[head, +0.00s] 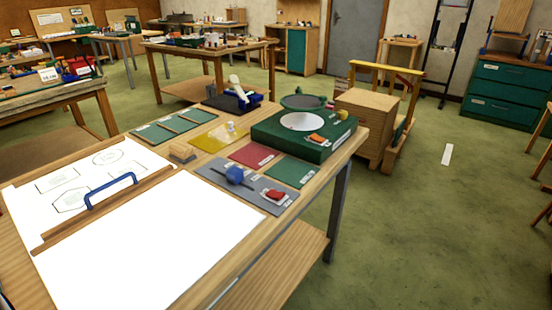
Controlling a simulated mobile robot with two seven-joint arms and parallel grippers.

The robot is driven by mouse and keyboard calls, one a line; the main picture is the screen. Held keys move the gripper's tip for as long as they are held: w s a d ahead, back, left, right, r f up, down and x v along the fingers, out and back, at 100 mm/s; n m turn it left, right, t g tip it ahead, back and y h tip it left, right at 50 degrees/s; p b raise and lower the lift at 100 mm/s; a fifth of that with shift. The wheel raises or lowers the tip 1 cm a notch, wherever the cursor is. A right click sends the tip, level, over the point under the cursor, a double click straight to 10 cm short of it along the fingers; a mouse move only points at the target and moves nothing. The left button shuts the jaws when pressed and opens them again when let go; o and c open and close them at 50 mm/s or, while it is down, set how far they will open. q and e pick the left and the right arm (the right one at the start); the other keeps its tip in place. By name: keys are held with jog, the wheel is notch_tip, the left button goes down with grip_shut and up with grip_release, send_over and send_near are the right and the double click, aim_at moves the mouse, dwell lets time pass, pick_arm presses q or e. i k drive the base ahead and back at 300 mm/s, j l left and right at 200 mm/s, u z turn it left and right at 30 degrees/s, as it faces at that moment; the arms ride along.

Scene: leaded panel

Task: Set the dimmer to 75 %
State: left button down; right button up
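No part that I can surely name as the dimmer shows, and no percent mark can be read. A bright white panel (165,245) fills the front of the workbench. A grey mat (228,192) behind it on the right holds a blue faceted piece (238,175) and a red piece (275,196) by a small white label. A green box (290,148) with a round white disc (303,121) stands at the bench's far right corner. Neither of my grippers is in view.
A wooden bar (105,208) with a blue handle (110,189) lies across the white area, beside drawn outlines. Green, yellow and red mats (254,156) lie behind. A wooden crate (367,122) stands beyond the bench. Green floor (420,230) on the right is mostly clear.

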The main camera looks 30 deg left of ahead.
aim_at(235, 175)
jog(key=u, duration=1.2)
